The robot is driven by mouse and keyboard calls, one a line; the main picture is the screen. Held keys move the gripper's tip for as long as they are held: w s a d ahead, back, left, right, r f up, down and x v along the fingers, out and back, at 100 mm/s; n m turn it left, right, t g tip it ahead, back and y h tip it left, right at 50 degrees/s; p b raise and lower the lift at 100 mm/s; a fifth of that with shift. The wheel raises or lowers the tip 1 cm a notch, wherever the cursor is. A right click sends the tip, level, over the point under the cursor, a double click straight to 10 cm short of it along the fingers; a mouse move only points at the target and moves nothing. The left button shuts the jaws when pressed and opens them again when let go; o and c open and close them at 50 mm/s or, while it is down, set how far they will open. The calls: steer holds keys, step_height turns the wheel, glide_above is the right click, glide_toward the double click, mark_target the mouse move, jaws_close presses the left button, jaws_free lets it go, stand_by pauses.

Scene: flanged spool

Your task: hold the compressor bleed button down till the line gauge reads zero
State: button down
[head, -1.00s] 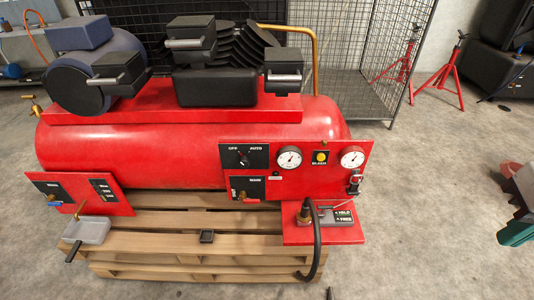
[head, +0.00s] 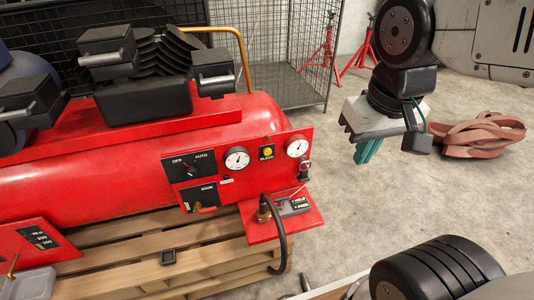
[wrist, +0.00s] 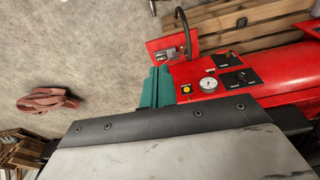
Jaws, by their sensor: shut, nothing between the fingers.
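The yellow bleed button (head: 267,153) sits on a red panel (head: 225,185) above a BLEED label, between two white round gauges, the left gauge (head: 237,158) and the right gauge (head: 298,146). I cannot read which is the line gauge, or the exact readings. My gripper (head: 366,154) has teal fingers, shut and empty, in the air to the right of the panel and apart from it. In the wrist view the teal fingers (wrist: 157,87) appear just left of the yellow button (wrist: 187,90). One gauge (wrist: 208,84) shows there; the other is not visible.
The red compressor tank (head: 110,165) rests on a wooden pallet (head: 200,262). A small red shelf (head: 262,228) with a black hose (head: 281,240) juts out below the panel. A wire cage (head: 285,60) stands behind. Coiled reddish straps (head: 480,134) lie on open floor at right.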

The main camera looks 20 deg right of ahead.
mark_target(268, 152)
steer(key=w+d+f+m+t, duration=0.1)
steer(key=w+f+m+t, duration=0.15)
steer(key=w+f, duration=0.75)
steer(key=w+d+f+m+t, duration=0.1)
steer(key=w+f+m+t, duration=0.15)
steer(key=w+f, duration=0.75)
steer(key=w+a+f+m+t+y, duration=0.1)
steer(key=w+a+f+m+y, duration=0.1)
steer(key=w+f, duration=0.2)
steer(key=w+a+f+m+t+y, duration=0.1)
steer(key=w+f, duration=0.4)
steer(key=f, duration=0.6)
steer(key=shift+w+a+m+y, duration=0.15)
steer(key=shift+a+m+y, duration=0.45)
steer(key=shift+a+m, duration=0.5)
steer(key=shift+f, duration=0.1)
steer(key=w, duration=0.9)
steer(key=shift+w, duration=0.35)
